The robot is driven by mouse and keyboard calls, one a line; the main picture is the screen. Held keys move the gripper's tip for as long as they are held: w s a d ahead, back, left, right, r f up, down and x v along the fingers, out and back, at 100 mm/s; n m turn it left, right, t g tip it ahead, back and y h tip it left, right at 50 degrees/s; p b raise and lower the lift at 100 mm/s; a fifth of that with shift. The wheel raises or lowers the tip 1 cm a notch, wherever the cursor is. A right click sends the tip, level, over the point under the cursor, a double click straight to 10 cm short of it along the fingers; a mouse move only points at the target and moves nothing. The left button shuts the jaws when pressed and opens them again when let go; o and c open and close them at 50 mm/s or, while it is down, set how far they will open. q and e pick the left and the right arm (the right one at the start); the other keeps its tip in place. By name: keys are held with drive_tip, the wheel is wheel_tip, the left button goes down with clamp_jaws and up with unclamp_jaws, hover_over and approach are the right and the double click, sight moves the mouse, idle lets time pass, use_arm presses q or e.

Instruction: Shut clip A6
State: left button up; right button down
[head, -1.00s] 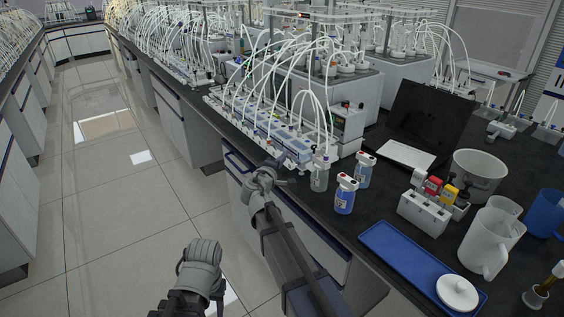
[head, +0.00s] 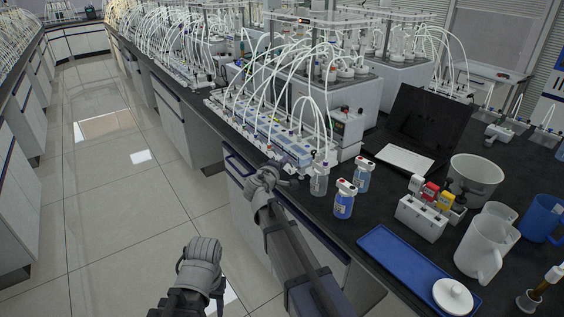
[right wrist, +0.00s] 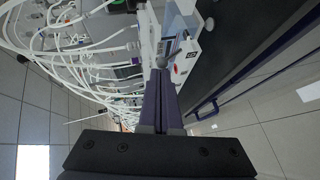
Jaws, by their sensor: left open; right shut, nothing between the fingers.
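A row of white tubes runs into a long white-and-blue multi-channel unit (head: 262,130) along the front edge of the dark bench. Clip A6 cannot be told apart among the small parts there; no label is readable. My right gripper (head: 266,172) is at the near end of this unit, by the bench edge. In the right wrist view its fingers (right wrist: 161,68) are shut and empty, with their tips close to the unit's end; contact cannot be told. My left gripper (head: 204,250) is open and empty over the floor, away from the bench.
A clear bottle (head: 319,180), two blue-liquid bottles (head: 344,203) (head: 362,176) and a blue tray (head: 405,262) stand right of my right gripper. A laptop (head: 425,125) is behind them. The aisle floor (head: 110,215) at left is clear.

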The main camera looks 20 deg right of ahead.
drive_tip(key=d+m+g+y+p, duration=0.1)
drive_tip(key=y+p, duration=0.1)
drive_tip(key=p, duration=0.2)
drive_tip(key=w+d+r+m+g+y+p, duration=0.1)
drive_tip(key=y+p, duration=0.1)
drive_tip(key=p, duration=0.1)
drive_tip(key=d+r+m+g+y+p, duration=0.1)
drive_tip(key=d+p, duration=0.1)
drive_tip(key=p, duration=0.2)
drive_tip(key=shift+w+r+g+y+p, duration=0.1)
drive_tip(key=shift+w+g+y+p, duration=0.1)
drive_tip(key=shift+g+y+p, duration=0.15)
drive_tip(key=shift+r, duration=0.1)
drive_tip(key=shift+r+p, duration=0.7)
drive_tip(key=shift+p, duration=0.1)
drive_tip(key=shift+r, duration=0.15)
